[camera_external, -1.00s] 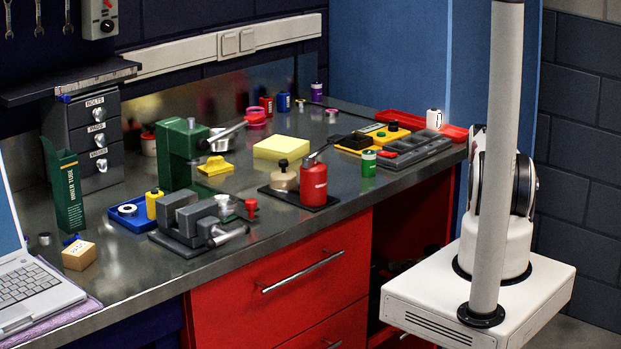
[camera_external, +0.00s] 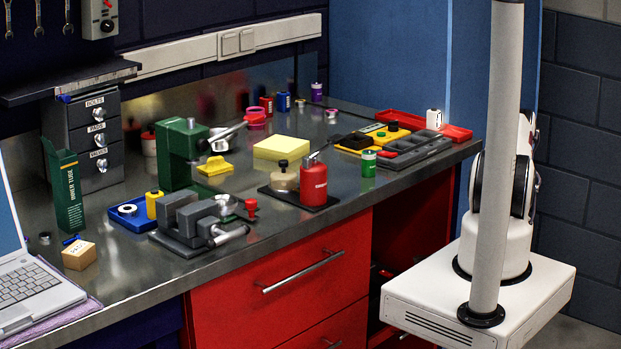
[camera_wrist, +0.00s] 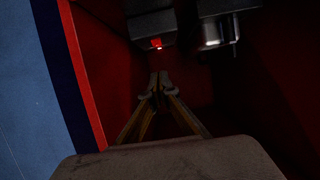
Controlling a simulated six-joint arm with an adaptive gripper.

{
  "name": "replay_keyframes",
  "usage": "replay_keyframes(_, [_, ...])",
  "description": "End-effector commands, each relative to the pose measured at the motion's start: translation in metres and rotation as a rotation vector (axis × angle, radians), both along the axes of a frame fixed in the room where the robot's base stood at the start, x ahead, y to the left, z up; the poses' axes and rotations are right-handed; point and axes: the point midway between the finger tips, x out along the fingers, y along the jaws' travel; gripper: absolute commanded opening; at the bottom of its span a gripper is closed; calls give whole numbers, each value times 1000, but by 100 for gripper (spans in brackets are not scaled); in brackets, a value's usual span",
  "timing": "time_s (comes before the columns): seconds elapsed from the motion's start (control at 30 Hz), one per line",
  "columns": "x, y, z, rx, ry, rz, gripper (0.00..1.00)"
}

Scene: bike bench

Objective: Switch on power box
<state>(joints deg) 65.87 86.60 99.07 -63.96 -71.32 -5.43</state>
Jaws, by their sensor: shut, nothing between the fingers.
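In the wrist view, a dark grey box (camera_wrist: 150,25) is at the top middle, inside a red-walled space. A small bright red part with a whitish glint (camera_wrist: 156,43) shows on its lower edge; it looks like the power box's switch, but its position cannot be read. My gripper (camera_wrist: 159,78) is shut and empty, its tips a little below that red part in the picture. They look apart from it, though depth is hard to judge. In the external view my gripper and the box are hidden.
A second dark thing with a shiny metal part (camera_wrist: 211,38) is right of the box. A red panel edge (camera_wrist: 84,75) runs along the left. In the external view, tools and containers crowd the metal worktop (camera_external: 130,275) above the red drawers (camera_external: 285,265).

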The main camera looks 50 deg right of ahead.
Motion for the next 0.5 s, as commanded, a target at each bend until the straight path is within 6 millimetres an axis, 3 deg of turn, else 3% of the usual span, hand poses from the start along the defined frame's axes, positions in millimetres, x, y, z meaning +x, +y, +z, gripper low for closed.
replay_keyframes(0.2, [-16, 0, 2, 0, 0, -1, 0])
replay_keyframes(0.5, [-20, 0, 3, -1, -1, 0, 0])
